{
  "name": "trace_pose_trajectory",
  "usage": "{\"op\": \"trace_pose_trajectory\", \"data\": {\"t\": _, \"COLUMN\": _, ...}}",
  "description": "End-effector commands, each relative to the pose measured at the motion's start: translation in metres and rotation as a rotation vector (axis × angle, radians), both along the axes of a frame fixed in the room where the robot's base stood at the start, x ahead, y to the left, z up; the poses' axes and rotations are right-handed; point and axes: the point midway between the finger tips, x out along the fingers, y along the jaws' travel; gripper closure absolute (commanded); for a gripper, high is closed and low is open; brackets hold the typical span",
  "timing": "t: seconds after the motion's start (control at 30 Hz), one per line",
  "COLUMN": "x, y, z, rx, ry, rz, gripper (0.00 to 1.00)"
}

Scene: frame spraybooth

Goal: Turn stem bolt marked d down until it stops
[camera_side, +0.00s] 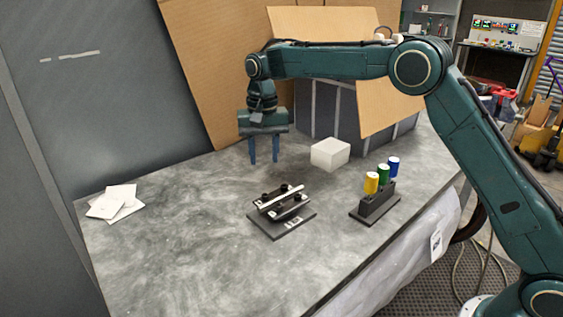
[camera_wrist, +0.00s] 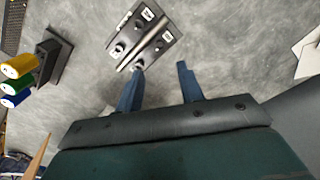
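A dark fixture plate (camera_side: 283,235) lies on the grey table, with a silver bar (camera_side: 281,199) across it and several black knobs that look like the stem bolts. The fixture plate also shows at the top of the wrist view (camera_wrist: 127,14), with black knobs and small white labels. I cannot read the labels, so I cannot tell which bolt is marked d. My gripper (camera_side: 264,161) is open and empty, pointing down above the table, behind and above the fixture. Its two blue fingers stand apart in the wrist view (camera_wrist: 159,70), with the fixture beyond them.
A black holder (camera_side: 376,206) with yellow, green and blue cylinders stands right of the fixture. A white block (camera_side: 330,154) sits behind it. White sheets (camera_side: 115,202) lie at the left. The front left tabletop is clear.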

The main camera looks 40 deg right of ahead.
Motion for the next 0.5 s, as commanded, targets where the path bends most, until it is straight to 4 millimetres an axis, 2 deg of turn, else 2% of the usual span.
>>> {"op": "trace_pose_trajectory", "data": {"t": 0.2, "x": 0.000, "y": 0.000, "z": 0.024, "rx": 0.000, "ry": -0.001, "rz": 0.000, "gripper": 0.62}}
{"op": "trace_pose_trajectory", "data": {"t": 0.5, "x": 0.000, "y": 0.000, "z": 0.030, "rx": 0.000, "ry": 0.000, "rz": 0.000, "gripper": 0.62}}
